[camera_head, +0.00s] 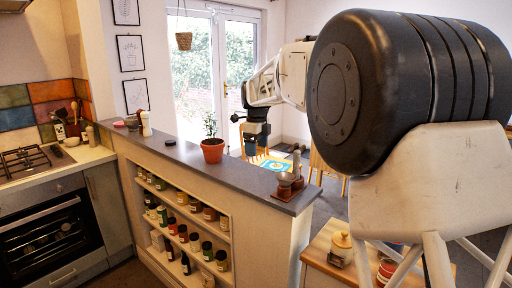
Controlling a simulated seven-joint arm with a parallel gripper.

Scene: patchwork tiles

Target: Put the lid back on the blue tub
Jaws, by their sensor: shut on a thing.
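My gripper (255,142) is small and dark in this view, at the end of my arm beyond the grey counter. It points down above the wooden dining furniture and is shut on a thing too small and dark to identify. I cannot make out the lid. No blue tub shows clearly. A patch of blue shows among my white supports at the lower right, mostly hidden, and I cannot tell what it is. A blue mat-like thing (276,165) with a pale round mark lies below and right of the gripper.
My arm blocks the right side.

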